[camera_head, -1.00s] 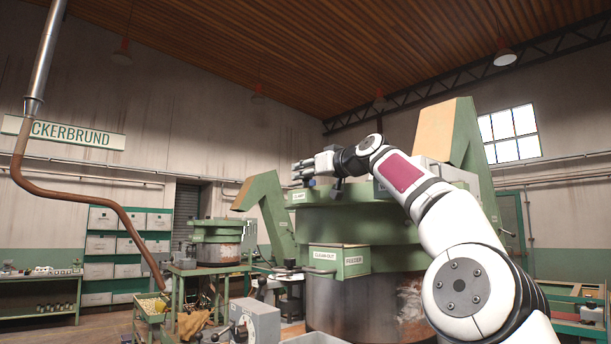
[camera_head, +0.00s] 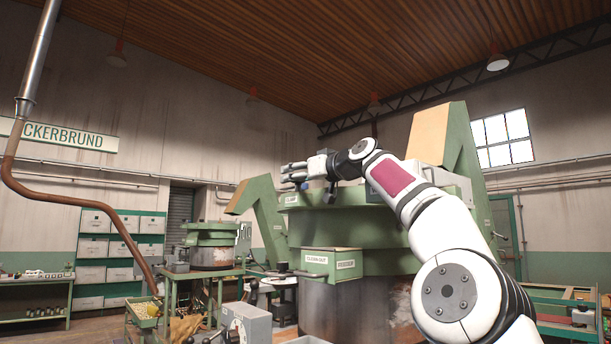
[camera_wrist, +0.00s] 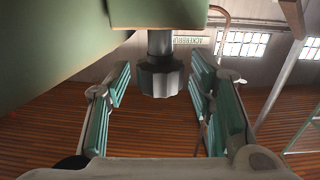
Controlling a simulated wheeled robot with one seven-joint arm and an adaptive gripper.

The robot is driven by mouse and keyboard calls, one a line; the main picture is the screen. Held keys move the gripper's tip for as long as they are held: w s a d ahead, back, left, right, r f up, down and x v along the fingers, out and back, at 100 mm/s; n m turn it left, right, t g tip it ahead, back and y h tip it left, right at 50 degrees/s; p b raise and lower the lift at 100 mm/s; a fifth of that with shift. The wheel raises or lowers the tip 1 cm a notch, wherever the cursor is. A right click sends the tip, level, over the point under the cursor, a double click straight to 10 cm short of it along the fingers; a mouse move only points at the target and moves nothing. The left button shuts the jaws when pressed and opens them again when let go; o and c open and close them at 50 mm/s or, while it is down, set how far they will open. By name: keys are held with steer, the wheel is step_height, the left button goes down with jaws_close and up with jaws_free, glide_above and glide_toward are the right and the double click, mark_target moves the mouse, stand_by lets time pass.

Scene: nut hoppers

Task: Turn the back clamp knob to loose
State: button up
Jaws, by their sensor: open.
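A dark grey fluted knob (camera_wrist: 160,78) on a short round shaft hangs from a green and tan part at the top of the wrist view. My gripper (camera_wrist: 160,84) is open, with a teal-padded finger on each side of the knob. Gaps show between the pads and the knob, and nothing is gripped. In the head view my gripper (camera_head: 294,172) is at the upper left rim of the large green hopper (camera_head: 365,228), above a small label. The knob cannot be made out there, and its pointer or setting does not show.
A green box (camera_head: 331,264) labelled CLEAN-OUT juts from the hopper's front below my gripper. A green chute (camera_head: 262,207) rises close to my gripper's left. A smaller green hopper (camera_head: 211,240) stands on a bench further left. Open air lies above my gripper.

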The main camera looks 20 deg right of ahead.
steer(key=shift+v, duration=0.85)
steer(key=shift+s+d, duration=0.3)
steer(key=shift+s, duration=0.25)
steer(key=v, duration=0.9)
steer(key=shift+a, duration=0.1)
